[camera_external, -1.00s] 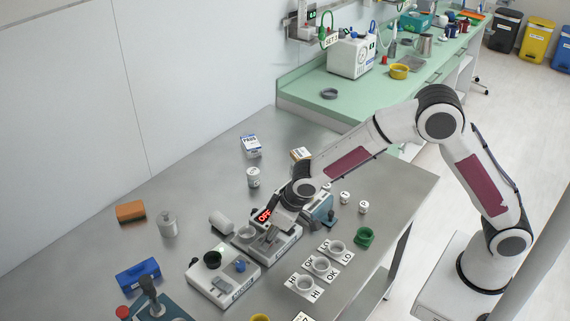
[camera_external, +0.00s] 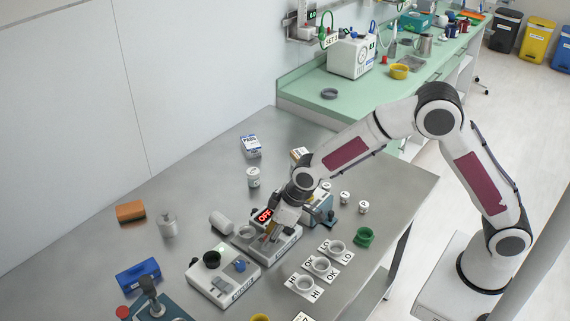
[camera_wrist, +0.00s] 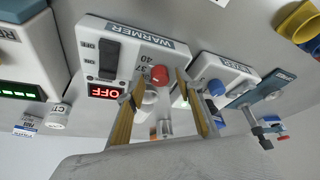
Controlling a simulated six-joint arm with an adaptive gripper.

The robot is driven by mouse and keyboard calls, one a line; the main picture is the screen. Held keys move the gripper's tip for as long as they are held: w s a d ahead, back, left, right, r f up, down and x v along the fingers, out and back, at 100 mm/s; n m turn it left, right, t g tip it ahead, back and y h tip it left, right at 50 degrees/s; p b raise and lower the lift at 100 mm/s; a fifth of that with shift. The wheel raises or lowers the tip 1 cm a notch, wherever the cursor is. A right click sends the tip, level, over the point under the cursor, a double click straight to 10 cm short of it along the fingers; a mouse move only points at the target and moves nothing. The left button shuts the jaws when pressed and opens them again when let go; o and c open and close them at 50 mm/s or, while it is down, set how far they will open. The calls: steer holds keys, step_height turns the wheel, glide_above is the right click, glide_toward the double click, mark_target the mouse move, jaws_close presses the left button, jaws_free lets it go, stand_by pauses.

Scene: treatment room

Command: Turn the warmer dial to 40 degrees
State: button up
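The warmer (camera_wrist: 110,40) is a white box labelled WARMER, with a black rocker switch (camera_wrist: 109,59) and a red display (camera_wrist: 104,91) that reads OFF. Its red dial (camera_wrist: 160,74) has markings beside it, 37 among them. In the wrist view my gripper (camera_wrist: 159,77) is open, its two tan fingers on either side of the dial with a visible gap at each side. Whether they are level with the dial is unclear. In the external view my gripper (camera_external: 270,235) is over the warmer (camera_external: 288,246) and hides the dial.
A mixer (camera_wrist: 222,75) with a blue knob stands beside the warmer. In the external view a white device (camera_external: 222,275) stands at the front left, and cups on HI, OK and LO cards (camera_external: 305,285) lie to the right. The table's left part has free room.

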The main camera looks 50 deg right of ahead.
steer(key=shift+w+d+n+g+y, duration=0.1)
steer(key=shift+n+g+y, duration=0.3)
steer(key=shift+n, duration=1)
steer(key=shift+w+n+g+y, duration=0.1)
steer(key=shift+n+g+y, duration=0.3)
steer(key=shift+n, duration=1)
steer(key=shift+n+g, duration=0.3)
steer(key=shift+n, duration=0.4)
steer(key=shift+s+r, duration=0.1)
steer(key=shift+r, duration=0.2)
steer(key=v, duration=0.7)
steer(key=s+d+r+m+h, duration=0.1)
steer(key=s+d+r+m, duration=0.1)
steer(key=s+d+m, duration=0.2)
steer(key=s+d+r+m+h, duration=0.1)
steer(key=s+d+r+m, duration=0.2)
steer(key=s+d+m, duration=0.2)
steer(key=shift+s+d+g, duration=0.4)
steer(key=shift+s+d, duration=1.35)
steer(key=shift+s, duration=1.65)
